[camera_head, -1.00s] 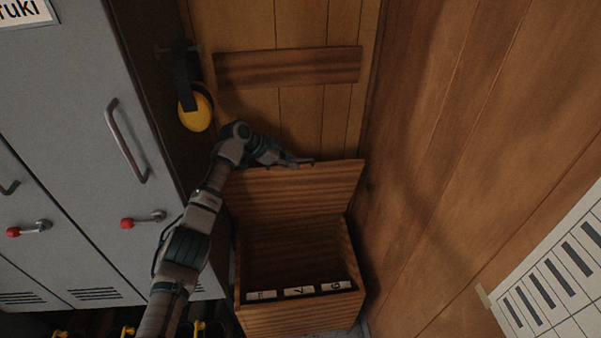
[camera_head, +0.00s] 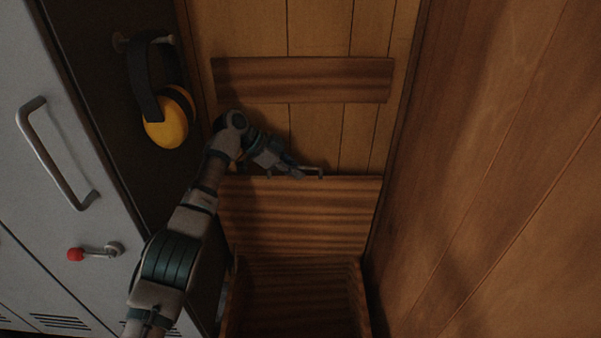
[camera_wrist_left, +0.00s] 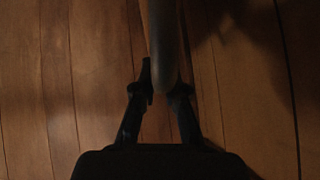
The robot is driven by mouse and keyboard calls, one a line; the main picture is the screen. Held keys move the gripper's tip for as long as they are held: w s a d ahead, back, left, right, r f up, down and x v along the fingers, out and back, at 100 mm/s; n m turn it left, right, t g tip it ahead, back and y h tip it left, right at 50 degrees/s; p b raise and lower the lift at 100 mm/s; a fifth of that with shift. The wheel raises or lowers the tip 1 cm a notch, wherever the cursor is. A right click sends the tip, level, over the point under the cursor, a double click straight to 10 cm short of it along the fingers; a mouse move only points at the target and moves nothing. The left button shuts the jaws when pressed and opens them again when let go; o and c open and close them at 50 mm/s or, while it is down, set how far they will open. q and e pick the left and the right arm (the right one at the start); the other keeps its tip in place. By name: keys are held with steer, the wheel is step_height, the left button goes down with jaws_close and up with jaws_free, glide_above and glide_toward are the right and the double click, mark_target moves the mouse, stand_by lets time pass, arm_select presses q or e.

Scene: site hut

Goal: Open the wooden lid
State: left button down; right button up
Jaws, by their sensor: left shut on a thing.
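The wooden lid (camera_head: 300,215) of the wooden box (camera_head: 363,300) stands raised, close to upright, at the back of the box. The box's inside shows open below it. My left gripper (camera_head: 298,172) is at the lid's top edge, shut on a grey bar-like handle (camera_head: 314,170) there. In the left wrist view, the two dark fingers of the gripper (camera_wrist_left: 161,92) close around the rounded grey handle (camera_wrist_left: 163,45). The front of the box lies below the head view. My right gripper is not in view.
Grey lockers (camera_head: 60,130) with handles stand at the left. Yellow ear defenders (camera_head: 166,120) hang on the locker's side near my arm. A wooden strip (camera_head: 300,80) crosses the plank wall behind the lid. A wooden wall (camera_head: 490,170) closes off the right side.

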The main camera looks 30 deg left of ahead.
arm_select(q)
steer(key=shift+r, duration=0.1)
stand_by(0.3)
steer(key=c, duration=1.2)
jaws_free()
